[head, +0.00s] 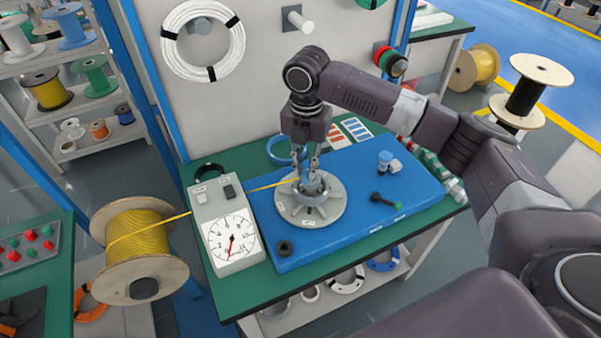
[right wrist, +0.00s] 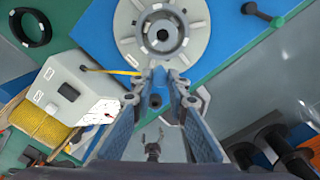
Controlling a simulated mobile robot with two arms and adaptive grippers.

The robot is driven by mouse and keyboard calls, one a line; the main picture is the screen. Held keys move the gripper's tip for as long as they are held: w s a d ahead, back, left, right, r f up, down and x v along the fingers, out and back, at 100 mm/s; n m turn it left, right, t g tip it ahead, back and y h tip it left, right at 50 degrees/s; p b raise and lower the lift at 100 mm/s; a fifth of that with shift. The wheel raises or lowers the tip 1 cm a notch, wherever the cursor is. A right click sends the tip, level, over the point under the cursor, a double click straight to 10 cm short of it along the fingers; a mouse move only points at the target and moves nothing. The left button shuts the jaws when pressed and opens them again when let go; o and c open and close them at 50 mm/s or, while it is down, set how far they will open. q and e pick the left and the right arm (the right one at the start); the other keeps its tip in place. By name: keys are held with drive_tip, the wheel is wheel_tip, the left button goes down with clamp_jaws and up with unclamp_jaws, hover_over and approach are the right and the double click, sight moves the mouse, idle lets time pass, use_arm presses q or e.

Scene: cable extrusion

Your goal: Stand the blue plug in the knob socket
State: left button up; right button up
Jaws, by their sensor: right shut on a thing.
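My right gripper (head: 309,168) points down over the grey round disc (head: 333,205) on the blue mat. It is shut on the blue plug (head: 313,185), which is partly hidden by the fingers. In the right wrist view the blue plug (right wrist: 157,92) shows between the fingertips, with the disc (right wrist: 127,38) beyond them. The disc has a raised ring with a dark round hole (right wrist: 163,34) at its centre. I cannot tell whether the plug touches the disc. I cannot make out for certain which part is the knob socket. My left gripper is not in view.
A white dial gauge box (head: 230,240) stands left of the disc. A yellow cable (head: 262,187) runs from the spool (head: 140,235) toward the disc. A black ring (head: 284,247), a dark green-tipped lever (head: 385,200) and a blue-grey fitting (head: 385,160) lie on the blue mat (head: 345,240).

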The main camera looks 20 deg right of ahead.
drive_tip(key=w+d, duration=0.3)
drive_tip(key=shift+w+d+p, duration=0.15)
drive_tip(key=shift+d+p, duration=0.05)
drive_tip(key=shift+p, duration=0.15)
drive_tip(key=shift+f, duration=0.15)
idle(0.4)
drive_tip(key=shift+f, duration=1.85)
drive_tip(key=shift+f, duration=0.4)
drive_tip(key=o, duration=0.9)
drive_tip(key=shift+o, duration=0.2)
